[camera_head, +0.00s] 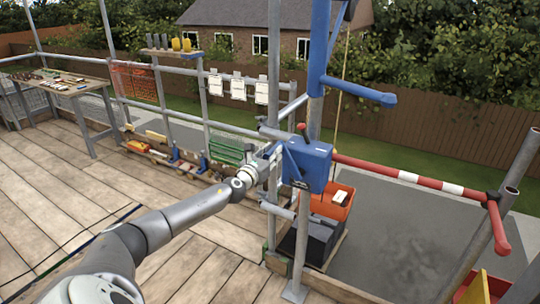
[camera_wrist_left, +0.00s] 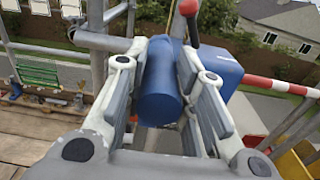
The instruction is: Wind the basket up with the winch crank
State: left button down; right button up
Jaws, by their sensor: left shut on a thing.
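The winch (camera_head: 308,164) is a blue box on the scaffold post, with a red-knobbed lever (camera_head: 301,128) on top. My left gripper (camera_head: 272,152) reaches its near left side. In the left wrist view the two fingers close around a blue cylindrical grip (camera_wrist_left: 160,92), which appears to be the crank handle. The winch housing (camera_wrist_left: 217,68) shows behind it, and the red knob (camera_wrist_left: 188,8) above. The orange basket (camera_head: 344,211) is low behind the winch, with a pale item inside. A thin rope (camera_head: 338,100) runs down toward it. My right gripper is not in view.
A blue hoist arm (camera_head: 360,91) projects above the winch. A red-and-white barrier bar (camera_head: 405,176) extends right. Scaffold posts stand close to my left arm. A dark box (camera_head: 313,240) sits below the basket. The plank deck (camera_head: 60,190) at left is mostly clear.

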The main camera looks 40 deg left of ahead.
pick_arm(q)
jog(key=shift+w+d+r, duration=0.2)
jog(key=shift+d+r, duration=0.1)
jog(key=shift+d, duration=0.25)
jog(key=shift+d+f, duration=0.1)
jog(key=shift+d, duration=0.1)
dwell(0.9)
jog(key=c, duration=1.3)
grip_release()
jog(key=shift+o, duration=0.7)
jog(key=shift+w+d, duration=0.1)
jog(key=shift+d, duration=0.15)
jog(key=shift+a, duration=0.3)
jog(key=shift+s, duration=0.3)
jog(key=v, duration=1.1)
jog(key=shift+s, duration=0.25)
